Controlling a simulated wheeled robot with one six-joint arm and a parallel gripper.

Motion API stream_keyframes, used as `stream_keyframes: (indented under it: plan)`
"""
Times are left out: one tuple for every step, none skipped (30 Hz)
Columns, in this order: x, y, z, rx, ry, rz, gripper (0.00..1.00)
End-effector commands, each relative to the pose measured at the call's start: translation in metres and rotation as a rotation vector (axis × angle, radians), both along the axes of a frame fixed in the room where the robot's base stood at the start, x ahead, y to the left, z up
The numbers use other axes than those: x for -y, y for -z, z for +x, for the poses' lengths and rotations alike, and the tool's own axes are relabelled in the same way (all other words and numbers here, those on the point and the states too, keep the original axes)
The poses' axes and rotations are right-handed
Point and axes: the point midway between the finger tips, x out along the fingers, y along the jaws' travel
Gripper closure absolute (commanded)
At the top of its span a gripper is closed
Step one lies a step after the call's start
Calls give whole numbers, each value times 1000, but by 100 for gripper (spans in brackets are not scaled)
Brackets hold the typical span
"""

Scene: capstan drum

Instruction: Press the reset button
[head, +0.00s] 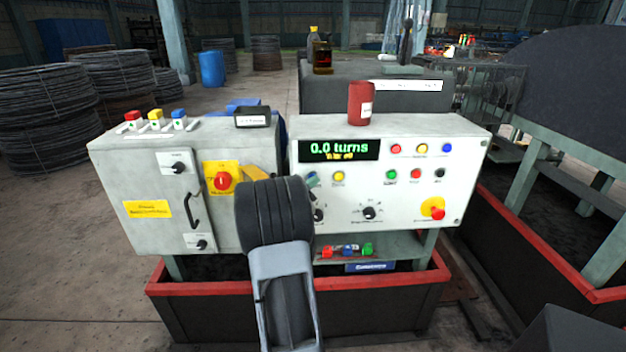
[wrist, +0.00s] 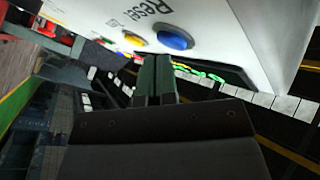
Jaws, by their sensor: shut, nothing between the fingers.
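A white control panel (head: 400,155) faces me in the head view. A blue button (head: 312,178) shows just right of my arm, partly covered, with a yellow button (head: 338,176) to its right. In the wrist view a printed "Reset" label (wrist: 141,13) lies close to a large blue button (wrist: 174,38), with the yellow button (wrist: 135,39) beside it. My gripper (wrist: 156,76) is shut and empty, its fingertips just short of the panel near the blue button. A small gap seems to show between them. The fingers are mostly hidden behind my arm in the head view.
A display (head: 338,150) reads "0.0 turns" above the buttons. A selector knob (head: 368,213) and an emergency stop (head: 436,209) are on the same panel. A red can (head: 361,103) stands on top. A shelf (head: 400,247) with small coloured items is below.

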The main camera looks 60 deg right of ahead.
Motion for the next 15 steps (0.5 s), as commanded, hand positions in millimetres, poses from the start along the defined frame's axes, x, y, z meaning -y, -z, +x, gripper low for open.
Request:
stream_keyframes:
  plan:
    - [2, -4, 2, 7, -2, -7, 100]
    - [2, -4, 2, 7, -1, -8, 100]
    - [2, -4, 3, 8, -1, -8, 100]
    - [3, -4, 3, 7, -2, -8, 100]
    - [3, -4, 3, 7, -2, -8, 100]
    - [4, -5, 3, 7, -2, -8, 100]
    - [4, -5, 4, 7, -2, -8, 100]
    - [4, -5, 4, 7, -2, -8, 100]
    - [5, -5, 4, 7, -2, -8, 100]
    - [5, -5, 5, 7, -2, -8, 100]
    - [5, -5, 5, 7, -3, -9, 100]
    - [5, -5, 5, 7, -3, -9, 100]
    - [6, -5, 5, 7, -3, -9, 100]
    - [6, -5, 6, 7, -3, -9, 100]
    - [6, -5, 6, 7, -3, -9, 100]
